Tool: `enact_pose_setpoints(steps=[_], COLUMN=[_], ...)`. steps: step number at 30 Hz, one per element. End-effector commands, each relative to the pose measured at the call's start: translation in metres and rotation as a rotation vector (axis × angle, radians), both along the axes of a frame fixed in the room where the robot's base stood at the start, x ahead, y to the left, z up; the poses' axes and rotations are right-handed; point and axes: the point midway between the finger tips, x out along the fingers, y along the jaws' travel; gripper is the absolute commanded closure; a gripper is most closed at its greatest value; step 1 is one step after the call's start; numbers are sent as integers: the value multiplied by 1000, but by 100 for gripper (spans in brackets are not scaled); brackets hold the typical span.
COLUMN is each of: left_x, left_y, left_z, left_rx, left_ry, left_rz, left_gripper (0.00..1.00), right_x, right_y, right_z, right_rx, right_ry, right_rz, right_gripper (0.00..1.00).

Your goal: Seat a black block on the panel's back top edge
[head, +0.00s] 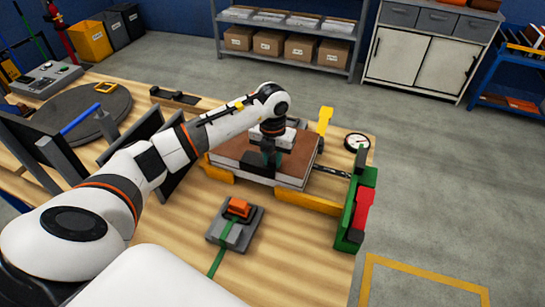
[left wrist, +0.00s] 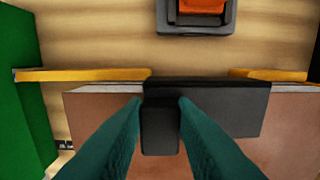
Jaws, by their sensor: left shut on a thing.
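The panel has a brown top and white edges (head: 292,180). It lies flat on the wooden bench, and its brown face also shows in the left wrist view (left wrist: 95,125). My left gripper (head: 270,153) points down over the panel. Its green fingers (left wrist: 161,104) are shut on the narrow raised part of the black block (left wrist: 225,108). The block (head: 256,165) is at the panel's edge nearest me, its long side roughly along that edge. I cannot tell whether it touches the panel. My right gripper is not in view.
Yellow rails (head: 308,203) flank the panel. A green stand with a red part (head: 362,208) is at its right, and a dial gauge (head: 357,142) lies behind. A grey base (head: 247,238) with an orange piece (head: 239,207) is in front. Dark upright plates stand at left.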

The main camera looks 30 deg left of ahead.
Motion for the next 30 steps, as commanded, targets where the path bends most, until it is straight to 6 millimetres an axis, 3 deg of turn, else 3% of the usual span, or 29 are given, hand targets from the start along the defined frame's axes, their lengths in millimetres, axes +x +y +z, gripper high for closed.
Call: enact_pose_setpoints(steps=[14, 15, 18, 30], left_x=[3, 3, 3, 4], left_y=[1, 1, 1, 1], left_z=[0, 0, 0, 6], left_rx=[0, 0, 0, 0], left_ry=[0, 0, 0, -2], left_rz=[0, 0, 0, 0], left_gripper=[99, 69, 52, 50], right_x=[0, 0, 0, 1], right_y=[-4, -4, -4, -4], right_z=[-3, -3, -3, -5], right_rx=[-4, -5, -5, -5], right_ry=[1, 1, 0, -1], right_rz=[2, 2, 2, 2], right_gripper=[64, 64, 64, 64])
